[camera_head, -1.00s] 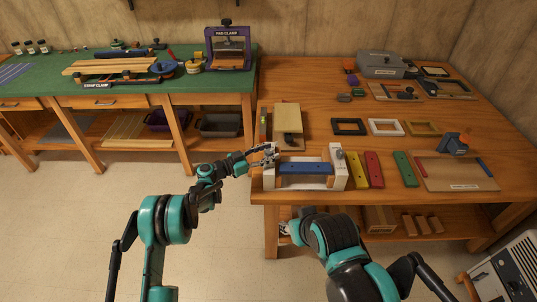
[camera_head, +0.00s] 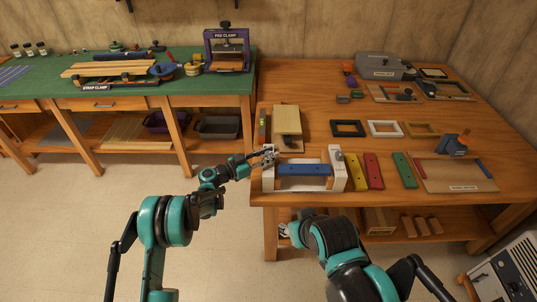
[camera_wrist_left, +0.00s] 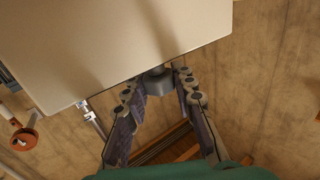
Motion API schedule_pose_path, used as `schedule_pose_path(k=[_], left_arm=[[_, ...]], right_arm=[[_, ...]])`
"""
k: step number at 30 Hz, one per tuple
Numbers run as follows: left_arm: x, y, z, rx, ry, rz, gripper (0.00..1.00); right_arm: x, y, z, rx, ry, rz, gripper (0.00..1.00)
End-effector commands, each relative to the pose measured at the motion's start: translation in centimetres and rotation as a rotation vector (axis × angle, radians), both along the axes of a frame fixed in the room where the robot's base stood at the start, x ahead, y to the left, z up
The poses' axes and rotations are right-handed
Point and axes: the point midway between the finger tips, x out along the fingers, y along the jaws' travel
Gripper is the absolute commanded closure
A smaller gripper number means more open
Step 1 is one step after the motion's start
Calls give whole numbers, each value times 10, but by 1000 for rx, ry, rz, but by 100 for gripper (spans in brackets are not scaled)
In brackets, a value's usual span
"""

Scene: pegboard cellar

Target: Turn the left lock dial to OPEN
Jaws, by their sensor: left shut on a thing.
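A white-ended jig with a blue bar (camera_head: 304,170) across it stands at the front left edge of the wooden bench. The left lock dial (camera_wrist_left: 158,84) is a small grey knob on the underside of a pale block (camera_wrist_left: 120,40) in the left wrist view. My left gripper (camera_head: 268,157) is at the jig's left end. In the wrist view its fingers (camera_wrist_left: 160,90) are shut on the dial, one on each side. No OPEN marking is legible. My right arm shows at the bottom, its hand low by the bench's front edge, mostly hidden.
A red bar (camera_head: 374,171), a yellow bar (camera_head: 357,172) and a green bar (camera_head: 404,169) lie right of the jig. A wooden block (camera_head: 287,119) and a black frame (camera_head: 348,128) lie behind it. A green-topped bench (camera_head: 205,88) stands at the left. The floor between is clear.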

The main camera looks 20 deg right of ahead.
Motion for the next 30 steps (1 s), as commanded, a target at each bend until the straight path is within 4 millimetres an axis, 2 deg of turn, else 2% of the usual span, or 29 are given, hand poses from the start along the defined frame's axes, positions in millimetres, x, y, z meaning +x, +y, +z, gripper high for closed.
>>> schedule_pose_path(k=[30], left_arm=[[-2,-3,0,0,0,849,100]], right_arm=[[0,0,0,0,0,0,60]])
